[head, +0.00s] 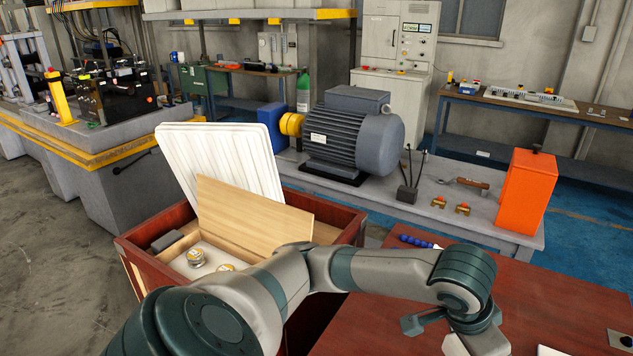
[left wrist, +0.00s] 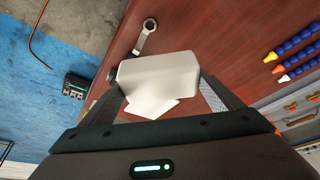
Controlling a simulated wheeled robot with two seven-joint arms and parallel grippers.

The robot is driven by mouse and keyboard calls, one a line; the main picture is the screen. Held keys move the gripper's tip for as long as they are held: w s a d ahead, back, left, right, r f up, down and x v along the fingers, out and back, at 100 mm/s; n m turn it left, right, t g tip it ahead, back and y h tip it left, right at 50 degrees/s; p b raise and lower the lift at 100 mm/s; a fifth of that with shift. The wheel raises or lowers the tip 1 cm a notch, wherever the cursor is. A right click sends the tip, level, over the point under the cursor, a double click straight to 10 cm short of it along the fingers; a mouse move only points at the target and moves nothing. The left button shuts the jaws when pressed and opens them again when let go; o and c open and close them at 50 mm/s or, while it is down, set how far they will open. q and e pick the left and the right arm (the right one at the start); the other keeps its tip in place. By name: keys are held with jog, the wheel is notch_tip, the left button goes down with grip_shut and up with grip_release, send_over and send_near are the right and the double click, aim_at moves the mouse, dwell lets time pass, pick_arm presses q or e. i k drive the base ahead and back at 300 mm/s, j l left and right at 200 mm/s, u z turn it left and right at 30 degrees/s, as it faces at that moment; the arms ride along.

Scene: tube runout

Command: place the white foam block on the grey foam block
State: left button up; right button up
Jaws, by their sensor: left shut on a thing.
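The white foam block (left wrist: 158,78) is between the two fingers of my left gripper (left wrist: 158,84) in the left wrist view, above the red-brown tabletop. The fingers are shut on its two ends. In the head view my left arm reaches across to the lower right, and the held block cannot be made out there. A dark grey block (head: 167,241), which looks like the grey foam block, lies in the near left corner of the wooden crate (head: 133,262). My right gripper is in neither view.
The crate also holds a light wooden board (head: 240,212), a white ribbed panel (head: 222,158) and round brass-topped parts (head: 196,257). On the red-brown table (head: 560,305) lie a wrench (left wrist: 146,36), white sheets (left wrist: 150,105) and blue segmented hoses (left wrist: 293,47). An orange box (head: 525,190) stands behind.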

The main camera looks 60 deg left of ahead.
aim_at(167, 239)
jog(key=k+j, duration=0.15)
jog(key=j, duration=0.45)
jog(key=k+j+u, duration=0.1)
jog(key=j, duration=0.55)
jog(key=k+j, duration=0.25)
jog(key=j, duration=0.4)
jog(key=k+j+u, duration=0.15)
jog(key=j, duration=0.45)
jog(key=k+j, duration=0.1)
jog(key=j, duration=0.55)
jog(key=k+j+u, duration=0.1)
jog(key=j, duration=0.55)
jog(key=k+j, duration=0.1)
jog(key=j, duration=0.55)
jog(key=u, duration=0.05)
